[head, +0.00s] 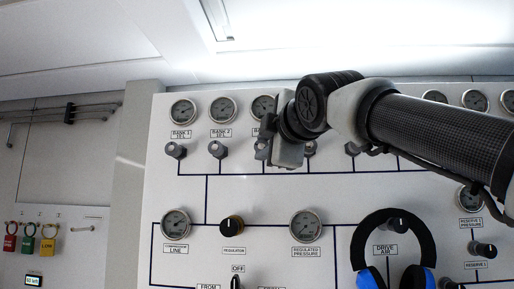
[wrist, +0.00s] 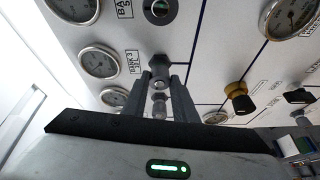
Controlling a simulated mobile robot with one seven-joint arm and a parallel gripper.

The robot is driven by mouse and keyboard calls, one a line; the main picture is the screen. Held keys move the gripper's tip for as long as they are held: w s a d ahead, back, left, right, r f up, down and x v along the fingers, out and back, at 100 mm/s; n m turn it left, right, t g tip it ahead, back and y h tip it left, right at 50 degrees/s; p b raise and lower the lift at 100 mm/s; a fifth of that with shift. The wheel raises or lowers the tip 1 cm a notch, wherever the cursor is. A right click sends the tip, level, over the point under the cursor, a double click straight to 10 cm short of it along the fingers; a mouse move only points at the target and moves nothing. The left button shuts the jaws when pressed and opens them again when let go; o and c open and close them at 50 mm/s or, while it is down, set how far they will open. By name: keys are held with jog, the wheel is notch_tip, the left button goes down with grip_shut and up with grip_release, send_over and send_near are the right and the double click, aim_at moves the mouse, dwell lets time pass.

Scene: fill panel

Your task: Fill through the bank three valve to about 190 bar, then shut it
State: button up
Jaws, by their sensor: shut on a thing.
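My gripper (head: 264,148) is at the upper row of valves on the white panel (head: 270,200). In the wrist view its fingers (wrist: 160,78) are shut on the dark knob of the bank three valve (wrist: 158,62), beside the bank 3 label. The fingers cover much of the knob, so its turn cannot be told. The bank three gauge (head: 263,106) stands above the gripper and is partly covered by it; it also shows in the wrist view (wrist: 98,62). Its reading is too small to make out.
The bank 1 valve (head: 175,150) and bank 2 valve (head: 218,149) are to the left. Blue-and-black ear defenders (head: 369,274) hang lower right.

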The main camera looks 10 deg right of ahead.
jog(key=n, duration=0.1)
jog(key=n+g, duration=0.1)
jog(key=n, duration=0.1)
jog(key=n+g+h, duration=0.1)
jog(key=shift+r+n, duration=0.3)
jog(key=n, duration=0.1)
jog(key=n+g+h, duration=0.1)
jog(key=n, duration=0.1)
jog(key=shift+a+r+n+g+h, duration=0.15)
jog(key=shift+n+g+h, duration=0.15)
dwell(0.5)
jog(key=o, duration=1)
jog(key=shift+o, duration=0.2)
jog(key=v, duration=1.7)
jog(key=shift+s+r, duration=0.1)
